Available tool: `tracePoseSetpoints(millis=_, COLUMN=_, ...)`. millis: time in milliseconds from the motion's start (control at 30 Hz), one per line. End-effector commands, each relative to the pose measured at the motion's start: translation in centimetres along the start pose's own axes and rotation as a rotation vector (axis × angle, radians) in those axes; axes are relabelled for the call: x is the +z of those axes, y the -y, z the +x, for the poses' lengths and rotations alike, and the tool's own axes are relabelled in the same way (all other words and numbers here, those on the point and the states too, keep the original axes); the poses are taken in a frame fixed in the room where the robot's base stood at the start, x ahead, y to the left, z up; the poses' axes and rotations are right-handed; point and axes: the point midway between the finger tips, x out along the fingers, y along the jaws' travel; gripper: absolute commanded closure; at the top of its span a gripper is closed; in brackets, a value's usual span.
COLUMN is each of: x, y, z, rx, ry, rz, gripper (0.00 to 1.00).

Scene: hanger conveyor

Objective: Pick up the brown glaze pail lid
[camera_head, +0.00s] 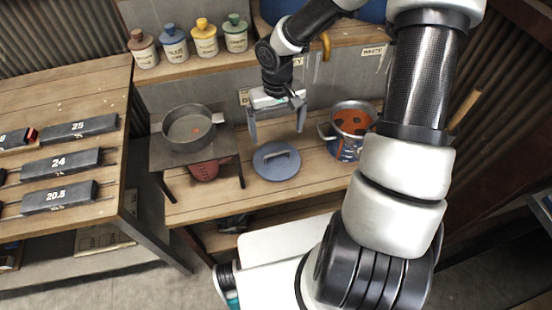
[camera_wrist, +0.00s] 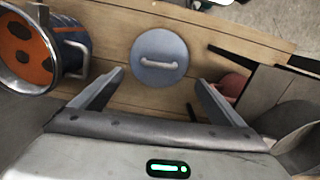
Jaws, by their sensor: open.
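A round blue-grey lid (camera_head: 276,167) with a raised bar handle lies flat on the wooden bench; it also shows ahead of my fingers in the wrist view (camera_wrist: 160,76). No brown lid of this kind shows. A metal pail (camera_head: 350,119), blue outside with orange-brown contents and dark patches, stands open to the right of the lid; in the wrist view the pail (camera_wrist: 38,50) is at the left. My gripper (camera_head: 277,137) is open and empty above the lid, fingers pointing down. In the wrist view my gripper (camera_wrist: 159,80) has its fingers on either side of the lid, apart from it.
A metal pan (camera_head: 190,128) sits on a dark stand (camera_head: 165,158) left of the lid, with a reddish bowl (camera_head: 204,170) beneath. Several jars with coloured tops (camera_head: 205,40) line the back shelf. A numbered rack table (camera_head: 60,170) is at the left. Bare bench surrounds the lid.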

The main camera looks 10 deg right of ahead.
Motion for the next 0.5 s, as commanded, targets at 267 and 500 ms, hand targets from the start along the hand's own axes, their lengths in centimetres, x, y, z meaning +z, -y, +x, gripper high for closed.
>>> tracePoseSetpoints(millis=267, x=0.0, y=0.1, z=5.4, rx=-0.001, ry=0.002, rz=-0.001, gripper=0.06)
tracePoseSetpoints(millis=500, x=-0.1, y=0.0, z=7.0, rx=-0.001, ry=0.002, rz=0.000, gripper=0.06)
